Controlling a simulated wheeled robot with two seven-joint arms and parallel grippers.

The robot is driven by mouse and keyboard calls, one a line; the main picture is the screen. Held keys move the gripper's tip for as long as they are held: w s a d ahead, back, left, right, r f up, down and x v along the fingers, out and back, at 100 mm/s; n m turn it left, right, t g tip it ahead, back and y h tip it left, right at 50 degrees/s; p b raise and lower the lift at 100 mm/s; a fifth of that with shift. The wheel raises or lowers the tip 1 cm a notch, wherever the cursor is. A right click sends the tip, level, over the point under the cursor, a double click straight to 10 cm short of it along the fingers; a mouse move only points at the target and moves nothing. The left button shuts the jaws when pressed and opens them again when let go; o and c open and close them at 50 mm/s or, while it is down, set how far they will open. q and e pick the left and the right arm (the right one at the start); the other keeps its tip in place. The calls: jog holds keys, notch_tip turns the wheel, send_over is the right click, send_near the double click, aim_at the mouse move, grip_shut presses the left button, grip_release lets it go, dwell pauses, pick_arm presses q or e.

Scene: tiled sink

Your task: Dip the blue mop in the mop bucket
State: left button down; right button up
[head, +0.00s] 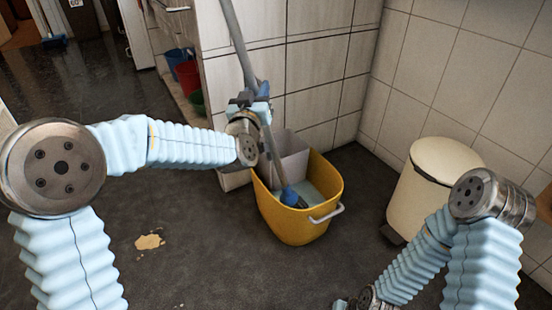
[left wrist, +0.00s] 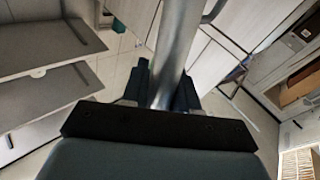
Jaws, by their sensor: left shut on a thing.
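The mop has a grey handle (head: 236,40) and a blue head (head: 290,197). It is tilted, with its top leaning to the left and its head low inside the yellow mop bucket (head: 300,222). The bucket holds pale liquid or water, and the mop's lower end is partly hidden by the rim. My left gripper (head: 256,100) is shut on the mop handle above the bucket. In the left wrist view the grey handle (left wrist: 175,50) runs up between the dark fingers. My right gripper (head: 355,303) is at the bottom edge, mostly cut off, apart from the mop.
A cream bin (head: 430,185) stands right of the bucket by the tiled wall. A tiled partition (head: 300,70) rises behind the bucket. A yellowish stain (head: 149,242) lies on the open dark floor. Blue and red buckets (head: 187,75) stand at the back left.

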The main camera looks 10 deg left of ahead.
pick_arm(q)
jog(key=shift+r, duration=0.2)
notch_tip(320, 180, up, 28)
jog(key=p, duration=1.9)
jog(key=shift+r, duration=0.25)
jog(key=shift+s, duration=0.1)
dwell(1.3)
